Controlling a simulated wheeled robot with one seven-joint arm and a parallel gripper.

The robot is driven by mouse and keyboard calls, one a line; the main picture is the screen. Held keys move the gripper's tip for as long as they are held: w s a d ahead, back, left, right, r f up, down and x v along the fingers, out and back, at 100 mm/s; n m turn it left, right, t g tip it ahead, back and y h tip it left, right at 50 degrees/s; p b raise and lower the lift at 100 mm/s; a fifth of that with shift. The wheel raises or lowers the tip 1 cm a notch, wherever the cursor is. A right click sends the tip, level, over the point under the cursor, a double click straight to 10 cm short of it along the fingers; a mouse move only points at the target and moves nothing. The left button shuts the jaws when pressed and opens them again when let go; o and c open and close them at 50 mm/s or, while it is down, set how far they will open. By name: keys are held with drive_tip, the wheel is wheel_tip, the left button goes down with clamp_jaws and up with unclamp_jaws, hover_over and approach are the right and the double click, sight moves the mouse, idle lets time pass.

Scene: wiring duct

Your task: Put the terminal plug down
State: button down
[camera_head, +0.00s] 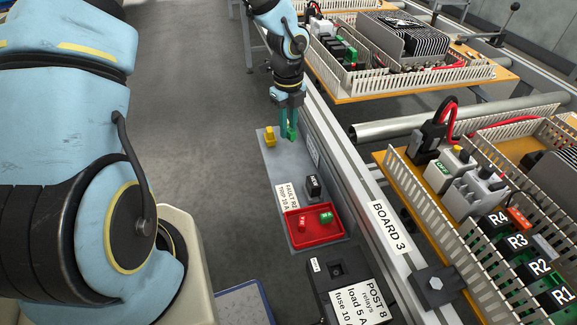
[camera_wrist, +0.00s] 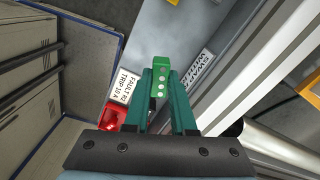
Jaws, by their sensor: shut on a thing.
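The terminal plug (camera_wrist: 163,80) is a small green block with a row of light round spots. My gripper (camera_wrist: 165,88) has two teal fingers shut on it in the wrist view. In the head view my gripper (camera_head: 289,130) points down at the far end of the grey shelf (camera_head: 283,165), with the green plug (camera_head: 291,136) at its fingertips. The plug is over the shelf, close to a yellow part (camera_head: 270,136) on its left. I cannot tell whether the plug touches the shelf.
A black block (camera_head: 313,186) and a fault label (camera_head: 286,197) lie on the shelf. A red tray (camera_head: 308,236) nearer holds a red and a green part. The rail with the BOARD 3 label (camera_head: 389,228) runs along the right. Bare shelf lies between gripper and black block.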

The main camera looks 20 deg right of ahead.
wheel_tip(320, 180, down, 10)
drive_tip(key=shift+d+r, duration=0.1)
drive_tip(key=shift+r, duration=0.1)
idle(0.3)
drive_tip(key=shift+f, duration=0.2)
drive_tip(key=c, duration=0.8)
unclamp_jaws()
drive_tip(key=shift+o, duration=0.2)
drive_tip(key=shift+r, duration=0.1)
